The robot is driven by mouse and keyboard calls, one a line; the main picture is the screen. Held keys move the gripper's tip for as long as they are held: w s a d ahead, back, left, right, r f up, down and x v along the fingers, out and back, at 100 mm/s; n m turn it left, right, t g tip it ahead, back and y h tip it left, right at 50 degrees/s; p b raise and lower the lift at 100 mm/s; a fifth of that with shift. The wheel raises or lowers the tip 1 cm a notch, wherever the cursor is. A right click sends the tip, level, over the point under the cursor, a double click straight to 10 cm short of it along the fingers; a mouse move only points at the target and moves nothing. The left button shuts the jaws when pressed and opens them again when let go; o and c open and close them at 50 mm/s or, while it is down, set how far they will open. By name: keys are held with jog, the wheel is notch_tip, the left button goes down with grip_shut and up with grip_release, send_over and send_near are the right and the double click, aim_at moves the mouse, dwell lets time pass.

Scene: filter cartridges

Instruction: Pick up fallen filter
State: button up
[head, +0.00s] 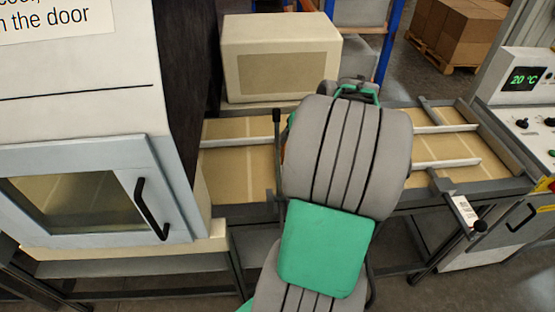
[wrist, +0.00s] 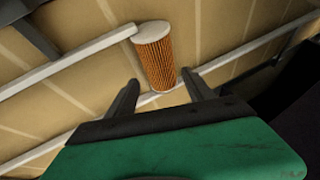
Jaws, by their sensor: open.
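In the wrist view an orange-brown pleated filter (wrist: 155,62) with a pale end cap lies on the tan belt surface. It lies between two pale rails and seems to touch or overlap both. My gripper (wrist: 160,82) is open, with its two dark fingers apart. The filter's near end shows between the fingertips, and most of the filter extends beyond them. I cannot tell how far the fingers are above it. In the head view my grey and green arm hides the filter and the gripper.
The conveyor (head: 240,165) has pale rails and a dark frame. A machine with a glass door (head: 70,205) stands at left, a cream box unit (head: 280,60) behind, and a control panel (head: 525,95) at right. Cardboard boxes (head: 455,30) stand far back.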

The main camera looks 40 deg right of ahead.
jog(key=shift+w+f, duration=0.25)
jog(key=shift+f, duration=0.2)
jog(key=p+x, duration=0.1)
jog(key=x, duration=0.5)
jog(key=shift+a+f+p, duration=0.15)
jog(key=shift+f+p, duration=0.25)
jog(key=shift+f, duration=0.05)
jog(key=shift+c, duration=0.3)
jog(key=c, duration=1)
